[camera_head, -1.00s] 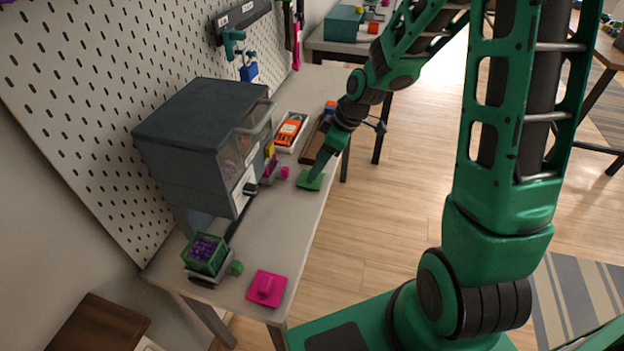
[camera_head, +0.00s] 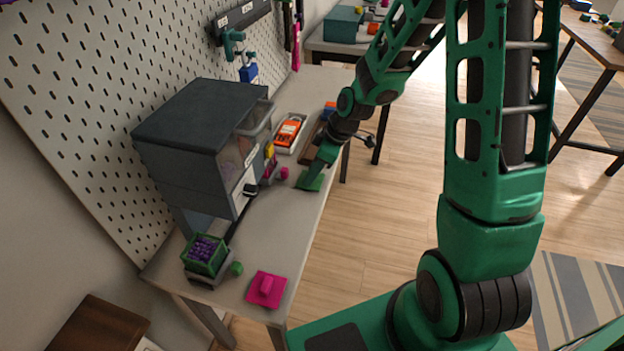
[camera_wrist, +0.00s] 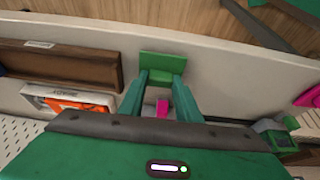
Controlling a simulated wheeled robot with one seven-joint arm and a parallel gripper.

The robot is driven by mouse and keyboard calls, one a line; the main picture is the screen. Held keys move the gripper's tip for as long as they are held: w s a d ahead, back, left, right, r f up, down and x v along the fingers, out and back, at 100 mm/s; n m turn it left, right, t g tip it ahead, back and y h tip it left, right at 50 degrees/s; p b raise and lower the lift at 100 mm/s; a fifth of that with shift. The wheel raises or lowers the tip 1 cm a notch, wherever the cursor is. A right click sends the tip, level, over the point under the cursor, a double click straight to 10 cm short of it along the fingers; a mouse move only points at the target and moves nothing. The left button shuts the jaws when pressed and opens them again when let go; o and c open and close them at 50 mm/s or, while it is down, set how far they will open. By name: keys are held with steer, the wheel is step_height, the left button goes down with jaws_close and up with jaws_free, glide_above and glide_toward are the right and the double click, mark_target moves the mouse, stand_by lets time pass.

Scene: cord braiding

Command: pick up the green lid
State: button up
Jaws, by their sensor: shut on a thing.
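The green lid (camera_head: 311,181) is a flat square near the front edge of the table, beside the pink knob-like piece. In the wrist view the lid (camera_wrist: 162,65) lies at the tips of my fingers. My gripper (camera_head: 317,172) is shut on it, with a finger on each side in the wrist view (camera_wrist: 163,80). The lid's handle is hidden between the fingers. I cannot tell whether the lid touches the table.
A grey dispenser cabinet (camera_head: 200,140) stands left of my gripper. A white tray with an orange item (camera_head: 289,133) and a brown tray (camera_wrist: 60,65) lie close by. A pink lid (camera_head: 266,289) and a green box of purple pieces (camera_head: 205,254) sit at the near end.

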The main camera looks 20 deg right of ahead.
steer(key=shift+r, duration=0.1)
step_height(320, 180, up, 10)
stand_by(0.5)
stand_by(0.4)
